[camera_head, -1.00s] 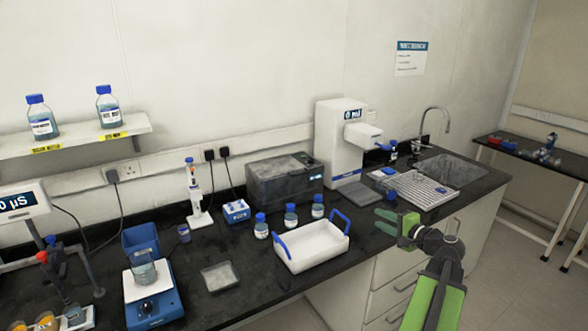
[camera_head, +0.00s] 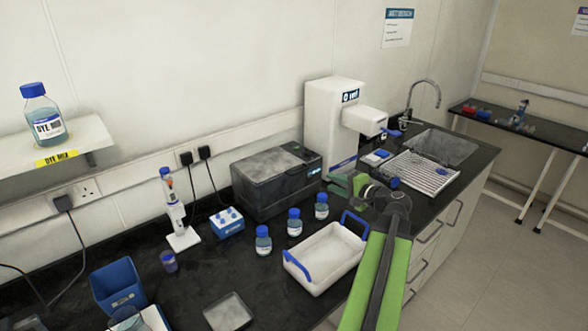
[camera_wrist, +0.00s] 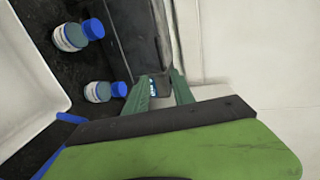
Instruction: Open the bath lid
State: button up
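The bath is a dark grey box (camera_head: 268,195) on the black bench, with its grey lid (camera_head: 275,163) lying closed on top. A small display shows on its right end. My gripper (camera_head: 345,184) is just right of the bath, near that end, with its green fingers apart and nothing held between them. In the wrist view my gripper (camera_wrist: 164,88) points toward a dark body, seemingly the bath (camera_wrist: 128,30), and a small lit label shows between the fingers. Whether a finger touches the bath cannot be told.
Several blue-capped bottles (camera_head: 294,222) stand before the bath. A white tray with blue handles (camera_head: 322,262) lies close below my arm. A white dispenser (camera_head: 332,125) stands right behind the bath. A blue block (camera_head: 228,222) and a pipette stand (camera_head: 183,238) are to its left.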

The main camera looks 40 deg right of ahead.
aim_at(301, 171)
jog(key=b+x, duration=0.3)
jog(key=x, duration=1.4)
jog(key=shift+w+d+f+b, duration=0.1)
jog(key=shift+w+b, duration=0.05)
jog(key=shift+b, duration=0.2)
grip_shut()
